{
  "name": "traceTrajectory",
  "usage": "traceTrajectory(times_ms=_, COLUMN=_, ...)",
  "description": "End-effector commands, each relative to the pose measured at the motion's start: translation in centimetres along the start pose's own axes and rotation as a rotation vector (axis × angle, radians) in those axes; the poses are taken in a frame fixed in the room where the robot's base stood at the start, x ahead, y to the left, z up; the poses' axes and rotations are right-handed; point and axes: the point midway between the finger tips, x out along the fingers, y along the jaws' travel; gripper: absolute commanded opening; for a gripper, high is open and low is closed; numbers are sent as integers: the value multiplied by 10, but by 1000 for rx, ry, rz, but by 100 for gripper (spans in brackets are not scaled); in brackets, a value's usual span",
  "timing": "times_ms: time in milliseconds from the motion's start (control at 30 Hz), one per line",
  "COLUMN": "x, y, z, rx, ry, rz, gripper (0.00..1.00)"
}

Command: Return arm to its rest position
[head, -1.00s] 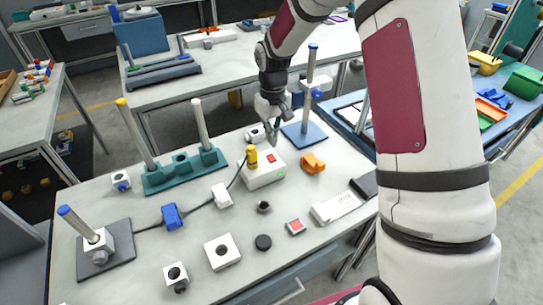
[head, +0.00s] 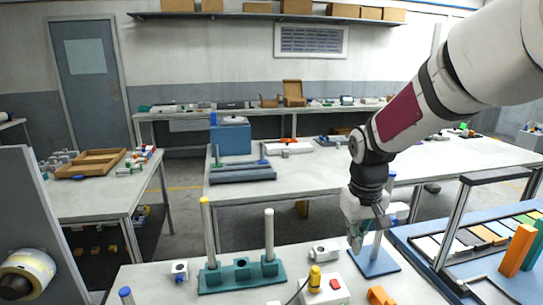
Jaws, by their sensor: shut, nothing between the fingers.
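My gripper (head: 357,240) hangs from my arm at the right of centre in the head view, fingers pointing down, shut and empty. It is above the back part of the near table (head: 140,280), in front of a blue base plate (head: 376,262) with an upright post, which it partly hides. A white box (head: 326,288) with a yellow-topped piece and a red button stands below and to the left of it. I cannot tell how high the fingertips are above the table.
A teal base (head: 240,272) with two tall posts stands left of my gripper. A blue bench with a dark frame (head: 455,225) and coloured pieces is close on the right. A larger table (head: 300,175) lies behind. Most of the near table is out of view.

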Motion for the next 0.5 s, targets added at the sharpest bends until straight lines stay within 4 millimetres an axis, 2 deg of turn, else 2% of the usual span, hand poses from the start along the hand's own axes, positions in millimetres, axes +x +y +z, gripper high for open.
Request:
traceTrajectory(times_ms=33, x=-20, y=-1, z=12, rx=8, ry=23, rz=9, gripper=0)
traceTrajectory(times_ms=200, x=-68, y=-4, z=54, rx=38, ry=83, rz=27, gripper=0)
traceTrajectory(times_ms=300, x=-91, y=-7, z=82, rx=59, ry=118, rz=31, gripper=0)
traceTrajectory(times_ms=500, x=-123, y=-15, z=140, rx=98, ry=193, rz=29, gripper=0)
